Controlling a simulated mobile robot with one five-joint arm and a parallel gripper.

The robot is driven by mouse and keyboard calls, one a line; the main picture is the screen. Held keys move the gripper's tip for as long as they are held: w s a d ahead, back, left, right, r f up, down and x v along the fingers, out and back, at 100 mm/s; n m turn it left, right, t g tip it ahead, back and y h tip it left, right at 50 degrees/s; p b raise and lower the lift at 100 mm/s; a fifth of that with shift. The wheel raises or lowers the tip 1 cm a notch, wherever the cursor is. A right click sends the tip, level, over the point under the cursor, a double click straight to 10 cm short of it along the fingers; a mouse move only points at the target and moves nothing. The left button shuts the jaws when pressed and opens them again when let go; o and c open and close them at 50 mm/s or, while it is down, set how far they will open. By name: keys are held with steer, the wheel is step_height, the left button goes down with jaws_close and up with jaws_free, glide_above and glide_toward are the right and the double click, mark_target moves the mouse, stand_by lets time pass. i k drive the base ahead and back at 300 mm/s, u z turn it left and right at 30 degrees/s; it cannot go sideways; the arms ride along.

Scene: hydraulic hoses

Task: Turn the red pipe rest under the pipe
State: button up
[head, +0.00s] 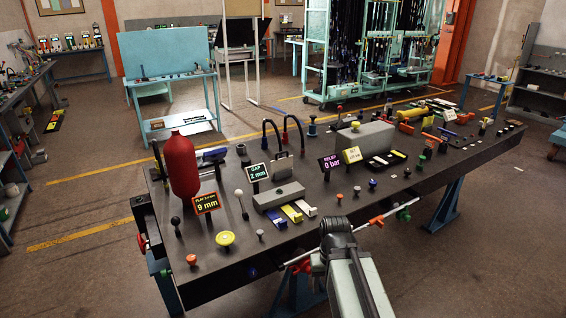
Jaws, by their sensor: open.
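A thin pipe (409,204) runs along the front edge of the dark bench, partly behind my arm. An orange-red piece (377,221) sits at the pipe to the right of my arm, and another (301,267) to its left. I cannot tell for sure which is the red pipe rest, or how either is turned. A green piece (403,215) sits near the pipe's right end. My arm reaches up from the bottom right to a dark joint at the bench edge. My gripper's fingers do not show; the arm hides whatever lies behind it.
The bench (330,195) carries a red cylinder (179,166), small signs, knobs and grey blocks. A yellow knob (225,239) and a small post (339,198) stand near the front edge. Floor is free at the right front (510,240). Racks and side benches stand farther back.

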mark_target(302, 266)
steer(key=z, duration=2.1)
steer(key=k, duration=0.65)
steer(key=u, duration=3.15)
